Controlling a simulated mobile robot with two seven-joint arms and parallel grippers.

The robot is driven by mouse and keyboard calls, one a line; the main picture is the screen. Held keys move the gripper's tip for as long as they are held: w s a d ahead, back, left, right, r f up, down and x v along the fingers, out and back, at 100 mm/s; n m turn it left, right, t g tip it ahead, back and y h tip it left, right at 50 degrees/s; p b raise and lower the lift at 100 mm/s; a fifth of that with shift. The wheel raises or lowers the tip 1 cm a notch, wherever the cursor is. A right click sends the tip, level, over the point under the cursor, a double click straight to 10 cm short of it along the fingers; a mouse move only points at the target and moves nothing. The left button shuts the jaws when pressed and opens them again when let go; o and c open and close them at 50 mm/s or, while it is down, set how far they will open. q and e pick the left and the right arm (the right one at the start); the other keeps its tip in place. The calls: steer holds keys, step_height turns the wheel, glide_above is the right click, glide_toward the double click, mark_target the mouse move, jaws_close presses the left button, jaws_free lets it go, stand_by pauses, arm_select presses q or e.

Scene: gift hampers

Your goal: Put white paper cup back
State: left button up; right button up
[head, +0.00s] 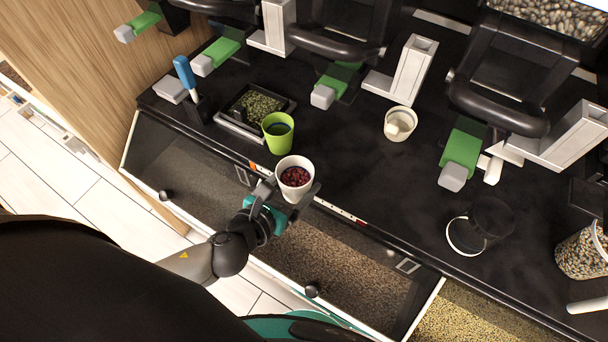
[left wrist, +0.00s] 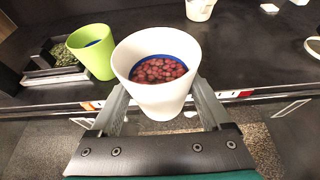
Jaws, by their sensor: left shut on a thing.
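The white paper cup (head: 293,186) holds dark red beans. My left gripper (head: 290,190) is shut on it at the front edge of the black counter. In the left wrist view the white cup (left wrist: 158,80) stands upright between the two fingers (left wrist: 160,108), with the red beans and a blue band inside it. My right gripper is not in view.
A green cup (head: 278,133) stands just behind and left of the white cup. A tray of green beans (head: 252,108) lies farther left. Another white cup (head: 399,123) stands to the right on the counter (head: 350,170). A dark round jar (head: 489,217) stands farther right. Counter between is clear.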

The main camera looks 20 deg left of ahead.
arm_select(q)
steer(key=shift+s+r, duration=0.1)
steer(key=w+d+r+p, duration=0.3)
steer(key=w+d, duration=0.1)
steer(key=d, duration=0.2)
steer(key=w+d+r+p, duration=0.3)
steer(key=d+r+p, duration=0.1)
steer(key=d, duration=0.2)
steer(key=b, duration=0.4)
glide_above(360, 190)
step_height(360, 190, down, 7)
steer(key=shift+w, duration=0.1)
steer(key=shift+f+b, duration=1)
steer(key=shift+f, duration=0.7)
steer(key=shift+f, duration=0.2)
steer(key=o, duration=1.3)
